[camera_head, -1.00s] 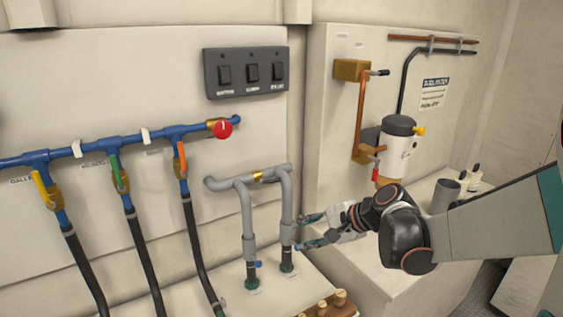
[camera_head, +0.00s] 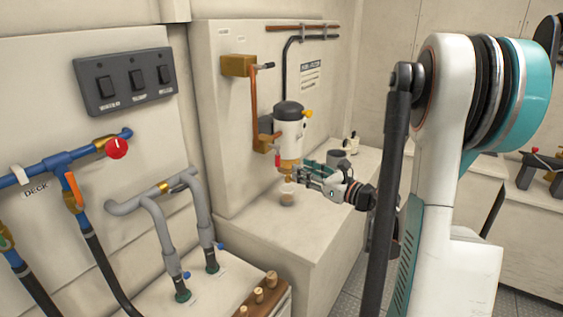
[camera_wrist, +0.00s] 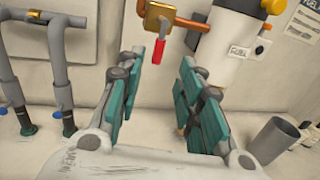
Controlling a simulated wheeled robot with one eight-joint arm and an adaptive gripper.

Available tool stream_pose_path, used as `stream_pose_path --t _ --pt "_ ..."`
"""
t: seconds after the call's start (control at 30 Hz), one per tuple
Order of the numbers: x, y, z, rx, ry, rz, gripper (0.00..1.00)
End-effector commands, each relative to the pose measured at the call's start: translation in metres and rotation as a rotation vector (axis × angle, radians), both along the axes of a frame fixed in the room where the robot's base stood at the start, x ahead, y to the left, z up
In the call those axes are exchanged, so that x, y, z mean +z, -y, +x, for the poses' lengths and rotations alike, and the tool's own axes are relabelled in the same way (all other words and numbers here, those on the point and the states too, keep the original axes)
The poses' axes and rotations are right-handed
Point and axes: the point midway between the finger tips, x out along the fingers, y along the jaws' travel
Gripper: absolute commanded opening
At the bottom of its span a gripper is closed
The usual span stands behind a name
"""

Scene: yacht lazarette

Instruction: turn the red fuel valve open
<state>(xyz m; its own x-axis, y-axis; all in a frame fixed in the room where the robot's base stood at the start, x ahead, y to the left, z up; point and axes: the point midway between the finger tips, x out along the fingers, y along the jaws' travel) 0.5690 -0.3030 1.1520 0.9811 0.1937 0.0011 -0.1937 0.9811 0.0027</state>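The fuel valve is a brass body (camera_wrist: 160,17) with a short red handle (camera_wrist: 159,59) hanging straight down in the wrist view. In the head view my gripper (camera_head: 312,174) is in front of the filter's lower end.
The white fuel filter (camera_head: 288,130) stands right of the valve. A small jar (camera_head: 287,195) and a grey cup (camera_head: 338,160) are on the ledge (camera_head: 260,225). Grey pipes (camera_head: 150,190) rise at left. A separate red round knob (camera_head: 117,148) is on the blue pipe.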

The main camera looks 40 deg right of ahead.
Motion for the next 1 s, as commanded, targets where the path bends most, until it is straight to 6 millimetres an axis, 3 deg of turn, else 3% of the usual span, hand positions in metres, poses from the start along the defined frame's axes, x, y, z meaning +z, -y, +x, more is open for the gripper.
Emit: stream_pose_path --t 0.3,0.5,0.97,1.0 --pt "-0.002 -0.014 0.062 0.004 -0.001 -0.002 0.34" --pt "-0.001 -0.019 0.089 0.003 -0.001 -0.002 0.34" --pt "0.0 -0.02 0.099 0.001 0.0 -0.003 0.34" --pt "0.0 -0.02 0.099 0.001 0.0 -0.003 0.24"
